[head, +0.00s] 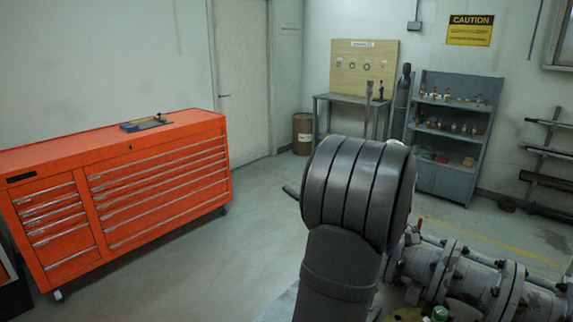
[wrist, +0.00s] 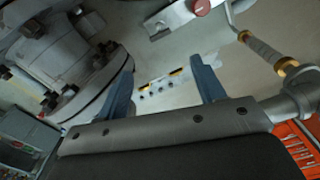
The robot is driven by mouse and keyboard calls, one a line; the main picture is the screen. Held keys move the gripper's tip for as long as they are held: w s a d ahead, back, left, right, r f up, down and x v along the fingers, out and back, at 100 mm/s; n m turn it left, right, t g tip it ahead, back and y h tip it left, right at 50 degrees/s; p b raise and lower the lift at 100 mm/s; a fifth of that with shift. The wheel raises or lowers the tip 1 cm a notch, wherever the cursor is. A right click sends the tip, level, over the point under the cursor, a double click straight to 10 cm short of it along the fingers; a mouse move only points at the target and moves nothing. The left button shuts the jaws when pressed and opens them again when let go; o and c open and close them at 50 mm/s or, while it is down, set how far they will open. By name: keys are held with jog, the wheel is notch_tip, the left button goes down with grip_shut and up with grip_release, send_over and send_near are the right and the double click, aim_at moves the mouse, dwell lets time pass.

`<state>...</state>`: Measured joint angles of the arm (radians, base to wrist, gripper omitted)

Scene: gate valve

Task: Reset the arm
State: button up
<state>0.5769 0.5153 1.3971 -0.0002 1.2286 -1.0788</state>
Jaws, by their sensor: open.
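My gripper (wrist: 162,90) shows in the wrist view with its two blue fingers spread wide apart. Nothing is between the fingers. Grey flanged metal pipework (wrist: 72,55) fills the left of the wrist view, close to the left finger. In the head view my dark arm stands in the middle and hides the gripper. The flanged pipe assembly (head: 460,275) lies behind and to the right of the arm in the head view.
An orange tool cabinet (head: 150,185) stands at the left. A workbench (head: 345,100), a drum (head: 303,133) and a grey shelf (head: 455,125) stand at the back. A bar with a ribbed grip (wrist: 262,50) is at the wrist view's upper right. Floor between cabinet and arm is clear.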

notch_tip(320, 180, down, 17)
jog(key=shift+r, duration=0.2)
jog(key=shift+r, duration=0.1)
dwell(0.4)
notch_tip(320, 180, up, 18)
notch_tip(320, 180, down, 18)
jog(key=shift+m, duration=0.3)
jog(key=m, duration=1.1)
jog(key=shift+m, duration=2.1)
